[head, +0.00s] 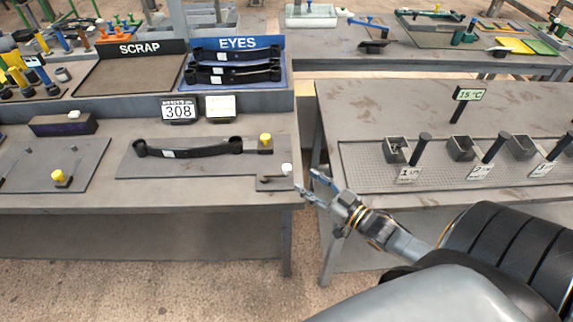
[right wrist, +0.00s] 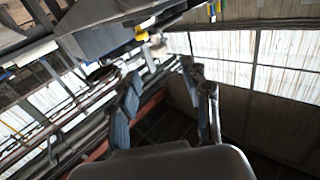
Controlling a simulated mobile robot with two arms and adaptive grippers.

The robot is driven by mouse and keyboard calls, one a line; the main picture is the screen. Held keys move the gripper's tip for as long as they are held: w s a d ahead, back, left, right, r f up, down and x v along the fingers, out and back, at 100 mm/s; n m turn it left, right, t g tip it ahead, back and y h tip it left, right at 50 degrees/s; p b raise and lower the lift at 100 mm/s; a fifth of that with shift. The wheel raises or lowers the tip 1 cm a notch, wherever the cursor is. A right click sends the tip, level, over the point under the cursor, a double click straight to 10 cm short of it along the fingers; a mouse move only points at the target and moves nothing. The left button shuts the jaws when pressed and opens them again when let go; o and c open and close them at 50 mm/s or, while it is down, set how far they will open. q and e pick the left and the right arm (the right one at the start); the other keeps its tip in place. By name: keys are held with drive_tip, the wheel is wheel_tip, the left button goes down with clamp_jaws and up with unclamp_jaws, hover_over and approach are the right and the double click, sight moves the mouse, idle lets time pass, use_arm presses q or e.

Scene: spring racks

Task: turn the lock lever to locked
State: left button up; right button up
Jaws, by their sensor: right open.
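The lock lever (head: 276,178) appears to be the small dark arm on a little plate at the right front corner of the grey fixture board. A white knob (head: 287,169) stands at its right end. My right gripper (head: 309,182) is open and empty, just right of the knob beyond the table's right edge, and appears apart from it. In the right wrist view the open fingers (right wrist: 165,75) point toward the fixture, with a yellow knob (right wrist: 141,34) above them. The lever's exact setting is too small to tell. My left gripper is not in view.
A black spring with two eyes (head: 190,150) lies on the fixture board (head: 135,165), beside a yellow-knobbed block (head: 265,142). A "308" sign (head: 179,110) stands behind. A second table (head: 420,197) with small bins is at right, across a narrow gap.

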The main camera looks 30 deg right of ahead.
sight(290, 169)
drive_tip(key=p+x, duration=0.1)
drive_tip(key=x, duration=0.7)
drive_tip(key=shift+w+a, duration=0.1)
drive_tip(key=shift+w, duration=0.2)
drive_tip(key=shift+c, duration=0.4)
clamp_jaws()
